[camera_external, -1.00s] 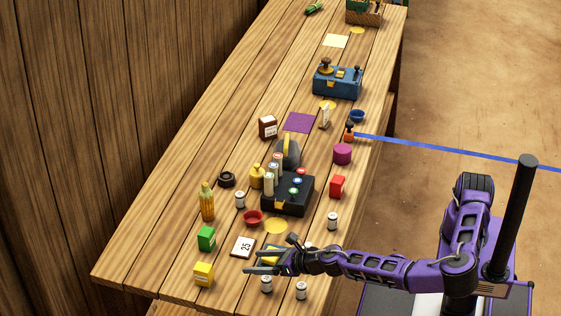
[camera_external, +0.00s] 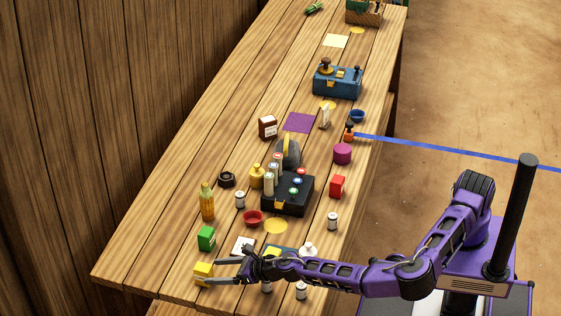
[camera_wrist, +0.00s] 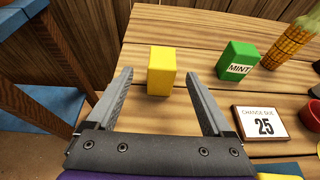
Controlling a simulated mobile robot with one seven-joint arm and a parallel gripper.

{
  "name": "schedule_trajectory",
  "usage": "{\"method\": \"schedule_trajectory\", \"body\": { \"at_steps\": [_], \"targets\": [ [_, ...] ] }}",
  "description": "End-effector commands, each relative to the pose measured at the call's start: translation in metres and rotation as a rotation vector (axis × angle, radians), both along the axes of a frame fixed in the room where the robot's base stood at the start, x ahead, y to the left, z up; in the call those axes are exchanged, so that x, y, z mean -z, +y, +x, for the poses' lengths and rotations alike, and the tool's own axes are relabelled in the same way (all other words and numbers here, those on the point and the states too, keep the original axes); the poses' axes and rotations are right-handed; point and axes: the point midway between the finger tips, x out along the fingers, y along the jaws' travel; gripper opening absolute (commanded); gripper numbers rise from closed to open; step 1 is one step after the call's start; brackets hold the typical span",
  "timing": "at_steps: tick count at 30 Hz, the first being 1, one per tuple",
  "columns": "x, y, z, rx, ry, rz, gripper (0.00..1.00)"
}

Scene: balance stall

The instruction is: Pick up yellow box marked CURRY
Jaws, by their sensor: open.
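A yellow box (camera_external: 203,272) stands upright near the near-left end of the wooden table. In the wrist view the yellow box (camera_wrist: 161,71) stands ahead of my gripper (camera_wrist: 160,85), roughly midway between the two fingers. No lettering on it can be read from the wrist side. In the external view my open gripper (camera_external: 215,273) has its fingertips at the box, one on its far side and one on its near side. Whether the fingers touch it cannot be told. Nothing is held.
A green box marked MINT (camera_wrist: 237,61) stands right of the yellow box. A card reading CHANGE DUE 25 (camera_wrist: 262,123) lies nearer. A bottle of corn-like yellow (camera_wrist: 288,46) and a red bowl (camera_wrist: 313,114) are further right. A blue stool (camera_wrist: 35,70) is off the table's left edge.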

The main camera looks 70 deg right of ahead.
Motion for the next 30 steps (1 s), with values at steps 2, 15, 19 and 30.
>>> {"method": "schedule_trajectory", "body": {
  "at_steps": [2,15,19,30],
  "targets": [
    [0.000,-0.002,0.009,0.002,0.000,0.001,0.85],
    [0.009,-0.003,0.050,0.000,0.000,0.000,0.85],
    [0.009,-0.003,0.049,0.000,0.000,0.000,0.85],
    [0.009,-0.003,0.049,0.000,0.000,0.000,0.26]
  ]
}}
